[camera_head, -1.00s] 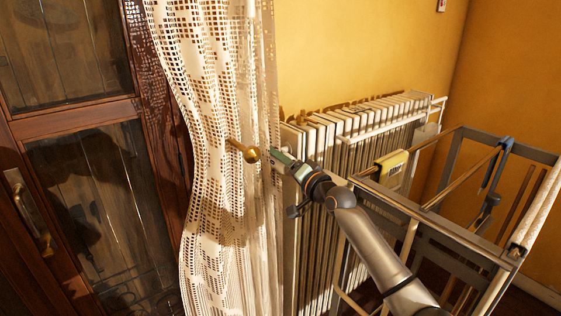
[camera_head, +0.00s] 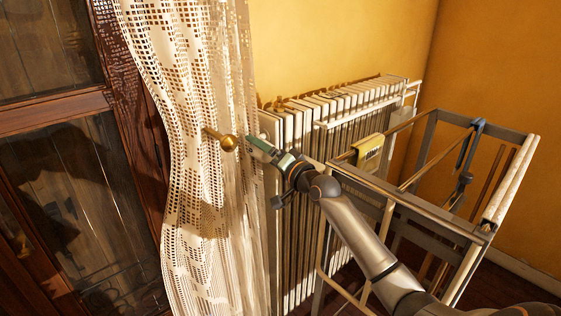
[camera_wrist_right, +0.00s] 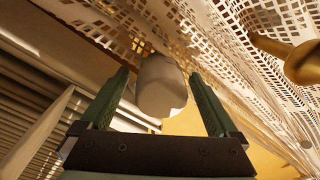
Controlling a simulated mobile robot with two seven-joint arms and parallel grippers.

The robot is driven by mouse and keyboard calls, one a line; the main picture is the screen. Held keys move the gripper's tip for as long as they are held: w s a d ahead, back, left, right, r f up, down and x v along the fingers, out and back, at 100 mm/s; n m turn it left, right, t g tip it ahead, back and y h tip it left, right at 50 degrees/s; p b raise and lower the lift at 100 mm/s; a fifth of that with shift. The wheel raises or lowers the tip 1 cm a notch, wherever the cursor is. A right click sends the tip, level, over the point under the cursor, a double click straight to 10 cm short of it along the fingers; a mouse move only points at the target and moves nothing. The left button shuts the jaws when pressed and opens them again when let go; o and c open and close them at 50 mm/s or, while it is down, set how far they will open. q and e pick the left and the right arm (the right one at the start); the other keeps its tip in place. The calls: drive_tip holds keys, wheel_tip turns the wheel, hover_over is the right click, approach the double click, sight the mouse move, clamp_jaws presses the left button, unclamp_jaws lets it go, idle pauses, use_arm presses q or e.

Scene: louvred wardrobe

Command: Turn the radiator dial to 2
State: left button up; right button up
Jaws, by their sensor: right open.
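The radiator (camera_head: 340,115) is white and ribbed and stands along the yellow wall. A pale rounded knob, which looks like the radiator dial (camera_wrist_right: 161,86), sits between the two green fingers in the right wrist view. My right gripper (camera_head: 252,143) is open at the radiator's near end, beside the lace curtain; it also shows in the right wrist view (camera_wrist_right: 158,90). The fingers stand on either side of the knob, with a visible gap at least on the right. I cannot read any numbers on the knob. In the head view the dial is not clearly visible. My left gripper is out of view.
The lace curtain (camera_head: 205,190) hangs close left of the gripper. A brass knob (camera_head: 228,143) sticks out there and shows at the wrist view's right (camera_wrist_right: 303,62). A drying rack (camera_head: 440,225) stands at the right. A dark wooden door (camera_head: 75,200) is at the left.

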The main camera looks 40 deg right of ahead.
drive_tip(key=s, duration=1)
drive_tip(key=shift+s+d+f, duration=0.25)
drive_tip(key=shift+s+d, duration=0.1)
drive_tip(key=shift+d, duration=0.05)
drive_tip(key=s+a+f+n+g+p, duration=0.25)
drive_tip(key=s+a+f, duration=0.2)
drive_tip(key=f, duration=0.35)
drive_tip(key=s+a+f+n+g+p, duration=0.1)
drive_tip(key=s+a+f+n+g, duration=0.15)
drive_tip(key=s+a+f, duration=0.4)
drive_tip(key=s+a+f+n+g+p, duration=0.2)
drive_tip(key=a+f+n, duration=0.1)
drive_tip(key=f, duration=0.7)
drive_tip(key=s+a+f+n+g+y+p, duration=0.1)
drive_tip(key=s+a+f+n, duration=0.3)
drive_tip(key=s+a, duration=0.5)
drive_tip(key=s+f+g+p, duration=0.1)
drive_tip(key=s, duration=0.1)
drive_tip(key=shift+s+f, duration=0.3)
drive_tip(key=shift+f, duration=0.05)
